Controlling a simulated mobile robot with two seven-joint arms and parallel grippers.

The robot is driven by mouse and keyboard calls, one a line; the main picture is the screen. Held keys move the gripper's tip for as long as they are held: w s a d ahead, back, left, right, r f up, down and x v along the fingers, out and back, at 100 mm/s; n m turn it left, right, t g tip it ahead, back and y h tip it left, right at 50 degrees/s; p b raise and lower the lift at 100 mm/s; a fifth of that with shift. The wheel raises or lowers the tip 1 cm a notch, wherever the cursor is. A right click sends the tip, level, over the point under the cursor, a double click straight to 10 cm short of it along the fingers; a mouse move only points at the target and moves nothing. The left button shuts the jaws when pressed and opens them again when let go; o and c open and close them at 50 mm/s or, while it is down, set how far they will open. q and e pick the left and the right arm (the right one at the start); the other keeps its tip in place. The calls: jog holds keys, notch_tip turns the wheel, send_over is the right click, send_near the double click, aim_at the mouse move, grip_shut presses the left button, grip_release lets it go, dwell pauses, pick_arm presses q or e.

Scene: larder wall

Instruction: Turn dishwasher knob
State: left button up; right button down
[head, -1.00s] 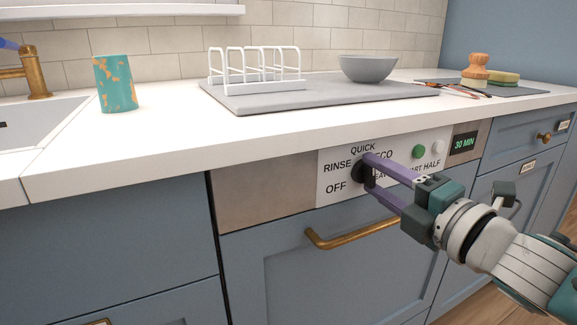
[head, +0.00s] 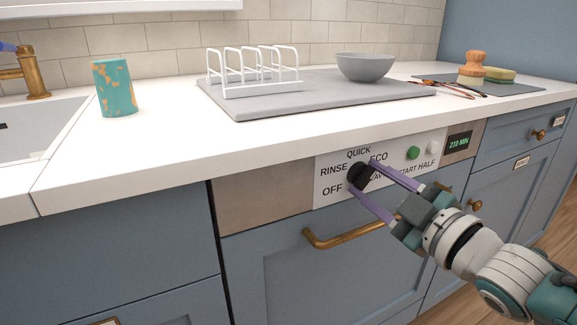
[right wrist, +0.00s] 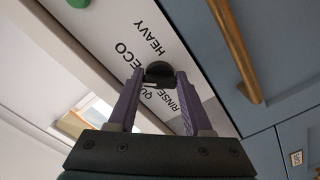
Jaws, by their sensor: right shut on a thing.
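The dishwasher panel (head: 330,168) is a pale plate with the words OFF, RINSE, QUICK, ECO and a partly covered HEAVY around a dark round knob (head: 361,178). My right gripper (head: 363,177) is shut on the knob, one purple finger above right of it and one below left. The right wrist view shows the knob (right wrist: 158,72) between the fingertips, with ECO and HEAVY readable beside it. I cannot tell which word the knob points at. The display (head: 459,142) reads 210 MIN. My left gripper is not in view.
A brass handle (head: 340,240) crosses the dishwasher door just below my right gripper. A green button (head: 413,153) and a white button (head: 434,146) sit right of the knob. The white worktop (head: 160,145) overhangs the panel, with a rack, bowl and cup on it.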

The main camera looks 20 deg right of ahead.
jog(key=shift+m, duration=1.6)
jog(key=shift+p, duration=0.3)
jog(key=shift+c, duration=1.6)
grip_release()
jog(key=s+p, duration=0.2)
jog(key=s, duration=0.8)
jog(key=shift+d, duration=0.35)
